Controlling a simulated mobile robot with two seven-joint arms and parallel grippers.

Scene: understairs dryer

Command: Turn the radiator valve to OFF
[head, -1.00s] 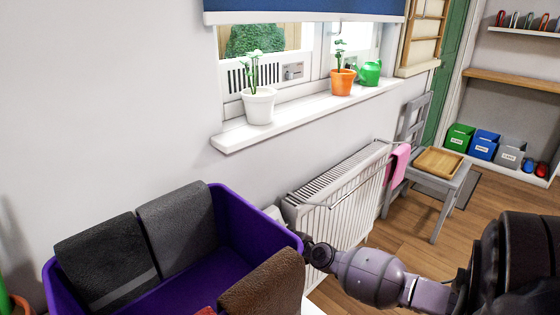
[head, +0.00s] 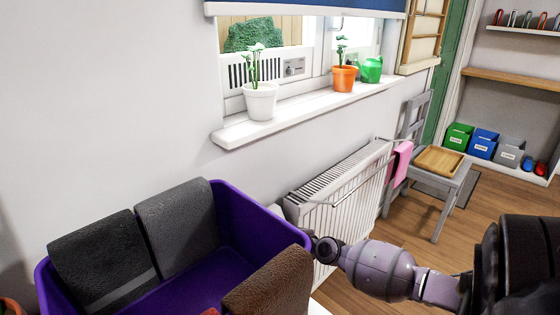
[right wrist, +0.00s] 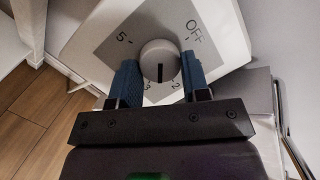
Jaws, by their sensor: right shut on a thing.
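The radiator valve shows in the right wrist view as a round grey knob (right wrist: 159,52) on a grey dial plate (right wrist: 205,60) with a white surround. OFF is printed at the dial's upper right, 5 at its upper left, and 3 and 2 below the knob. The knob's dark mark points down, between 3 and 2. My right gripper (right wrist: 160,70) is shut on the knob, one blue finger on each side. Fingers cover parts of the dial. In the head view, the purple crate's edge hides the valve and gripper fingers. My left gripper is not in view.
The white radiator (head: 345,205) stands against the wall, with a pink cloth (head: 400,162) on its rail. A purple crate (head: 255,225) with dark and brown items stands close to my right wrist. A grey chair (head: 450,185) with a wooden tray is farther back. Open floor lies right.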

